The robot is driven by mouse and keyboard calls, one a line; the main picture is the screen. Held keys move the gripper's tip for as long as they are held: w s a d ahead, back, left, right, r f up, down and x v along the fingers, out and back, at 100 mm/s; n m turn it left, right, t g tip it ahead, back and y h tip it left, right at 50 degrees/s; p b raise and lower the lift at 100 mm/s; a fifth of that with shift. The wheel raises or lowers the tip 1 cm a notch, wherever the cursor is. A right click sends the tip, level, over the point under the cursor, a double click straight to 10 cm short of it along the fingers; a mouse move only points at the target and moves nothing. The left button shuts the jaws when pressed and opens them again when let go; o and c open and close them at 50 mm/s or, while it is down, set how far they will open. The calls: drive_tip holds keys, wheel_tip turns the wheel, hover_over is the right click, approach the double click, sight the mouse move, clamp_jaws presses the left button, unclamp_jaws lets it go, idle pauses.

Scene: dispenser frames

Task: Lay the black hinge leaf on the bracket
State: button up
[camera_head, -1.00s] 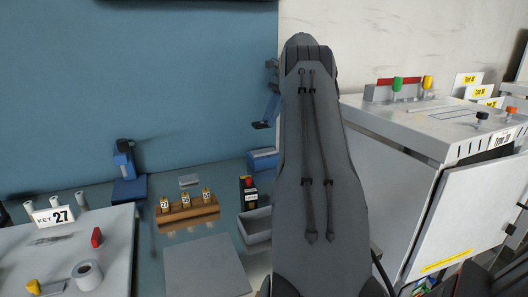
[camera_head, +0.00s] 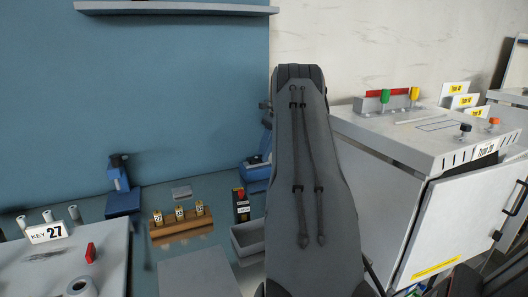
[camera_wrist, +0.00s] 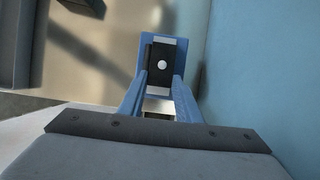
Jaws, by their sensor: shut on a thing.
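In the wrist view, the blue fingers of my gripper (camera_wrist: 161,76) are shut on the black hinge leaf (camera_wrist: 157,55), a dark rectangular plate with a round white spot. A blue bracket (camera_wrist: 142,46) with pale patches shows behind the leaf. In the head view, the bracket (camera_head: 256,174) is a low blue block left of my arm. The leaf (camera_head: 254,159) appears as a small dark shape at its top. I cannot tell whether they touch. My arm hides part of the bracket and gripper.
A grey bin (camera_head: 246,240) and a black dispenser with a red top (camera_head: 241,203) stand near the bracket. A wooden rack (camera_head: 182,230) and another blue stand (camera_head: 122,202) are to the left. A white cabinet (camera_head: 390,190) with an open door stands right. The blue wall is close.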

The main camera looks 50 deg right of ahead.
drive_tip(key=o, duration=1.1)
drive_tip(key=shift+f, duration=0.15)
drive_tip(key=p+v, duration=0.3)
drive_tip(key=v, duration=0.9)
idle(0.4)
